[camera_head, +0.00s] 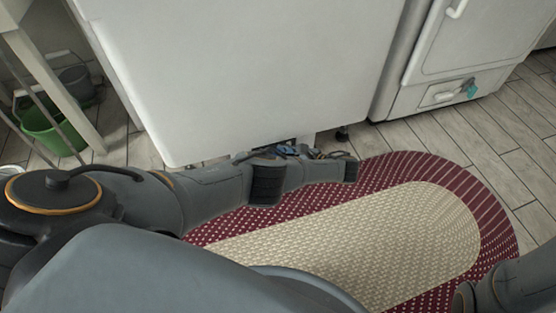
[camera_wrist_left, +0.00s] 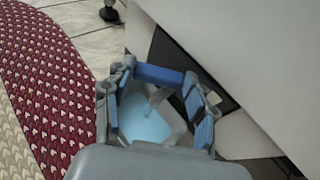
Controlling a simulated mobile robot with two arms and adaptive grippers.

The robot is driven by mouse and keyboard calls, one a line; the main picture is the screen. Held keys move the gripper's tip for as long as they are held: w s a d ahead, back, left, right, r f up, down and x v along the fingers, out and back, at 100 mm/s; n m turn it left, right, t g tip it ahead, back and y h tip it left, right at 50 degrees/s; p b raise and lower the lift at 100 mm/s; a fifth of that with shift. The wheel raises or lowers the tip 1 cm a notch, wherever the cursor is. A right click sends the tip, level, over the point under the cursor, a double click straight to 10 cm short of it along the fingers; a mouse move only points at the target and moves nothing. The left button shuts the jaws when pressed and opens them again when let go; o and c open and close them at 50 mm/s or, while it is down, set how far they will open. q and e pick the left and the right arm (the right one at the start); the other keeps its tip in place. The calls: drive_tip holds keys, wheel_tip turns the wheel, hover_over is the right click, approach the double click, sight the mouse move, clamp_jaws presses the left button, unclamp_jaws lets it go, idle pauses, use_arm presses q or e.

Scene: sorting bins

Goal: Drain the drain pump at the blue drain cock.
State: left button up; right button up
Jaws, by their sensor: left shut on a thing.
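The blue drain cock (camera_wrist_left: 160,75) shows in the left wrist view as a dark blue bar between my left fingertips, by a dark opening low on a white appliance. My left gripper (camera_wrist_left: 158,78) is shut on it, with blue-padded fingers on both sides. In the head view my left gripper (camera_head: 290,150) reaches under the appliance's lower front edge (camera_head: 270,130), and the cock cannot be told apart there. A light blue surface (camera_wrist_left: 145,120) lies between the fingers in the wrist view; I cannot tell what it is. The drain pump is hidden. My right gripper is out of view.
A red and cream oval rug (camera_head: 400,225) lies before the appliance. A second white appliance (camera_head: 470,50) with a teal item (camera_head: 470,90) on its lower panel stands right. A green bucket (camera_head: 52,130) and a grey bucket (camera_head: 78,82) stand left. Floor at right is clear.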

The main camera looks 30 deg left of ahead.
use_arm(q)
drive_tip(key=shift+f+n+g+b, duration=0.15)
drive_tip(key=shift+n+g+b, duration=0.2)
drive_tip(key=shift+g, duration=0.15)
drive_tip(key=shift+d, duration=0.1)
drive_tip(key=o, duration=1.2)
drive_tip(key=shift+c, duration=0.2)
